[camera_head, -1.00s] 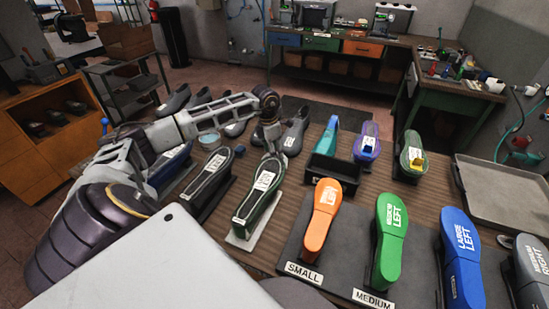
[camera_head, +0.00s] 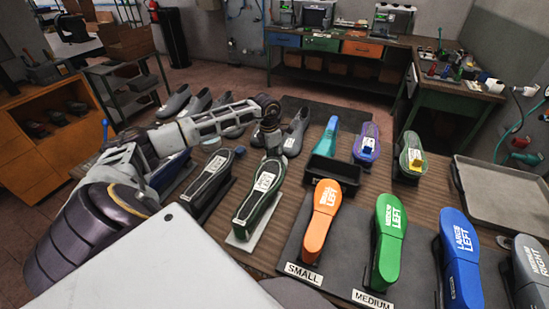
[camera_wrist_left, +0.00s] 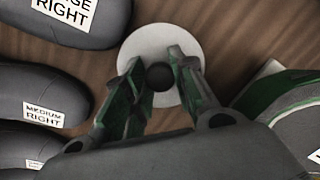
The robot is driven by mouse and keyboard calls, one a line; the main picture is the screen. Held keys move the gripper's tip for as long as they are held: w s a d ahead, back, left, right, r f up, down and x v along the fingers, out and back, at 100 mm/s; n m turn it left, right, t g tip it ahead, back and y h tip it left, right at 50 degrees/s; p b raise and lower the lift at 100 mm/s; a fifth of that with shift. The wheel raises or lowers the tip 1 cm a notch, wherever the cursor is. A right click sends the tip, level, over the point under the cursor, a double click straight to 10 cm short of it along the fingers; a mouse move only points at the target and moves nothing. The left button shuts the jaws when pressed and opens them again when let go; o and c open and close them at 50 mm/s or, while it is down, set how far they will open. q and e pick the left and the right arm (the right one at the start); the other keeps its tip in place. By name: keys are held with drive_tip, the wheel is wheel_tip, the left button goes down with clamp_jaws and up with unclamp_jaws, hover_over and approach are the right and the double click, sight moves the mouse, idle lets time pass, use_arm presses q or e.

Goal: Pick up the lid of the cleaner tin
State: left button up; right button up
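In the left wrist view a pale round lid (camera_wrist_left: 130,48) with a dark round knob (camera_wrist_left: 160,76) lies below my left gripper (camera_wrist_left: 157,62). The two green-grey fingers stand on either side of the knob, apart from each other. I cannot tell whether they touch it. In the head view my left gripper (camera_head: 271,138) points down beyond the dark green shoe form, and the lid is hidden there. A small round tin (camera_head: 211,143) shows partly below my left forearm. I cannot tell if it is the cleaner tin. My right gripper is not in view.
Grey shoes (camera_head: 292,135) labelled right stand close behind the gripper. A dark green form (camera_head: 262,190) stands in front. A black bin (camera_head: 333,172), an orange form (camera_head: 322,215) and a green form (camera_head: 389,240) are to the right. A grey tray (camera_head: 505,230) lies at far right.

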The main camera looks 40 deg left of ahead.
use_arm(q)
drive_tip(key=shift+c, duration=1)
drive_tip(key=shift+r, duration=0.2)
wheel_tip(320, 180, up, 16)
drive_tip(key=shift+f+b, duration=0.2)
drive_tip(key=shift+b, duration=0.5)
wheel_tip(320, 180, up, 2)
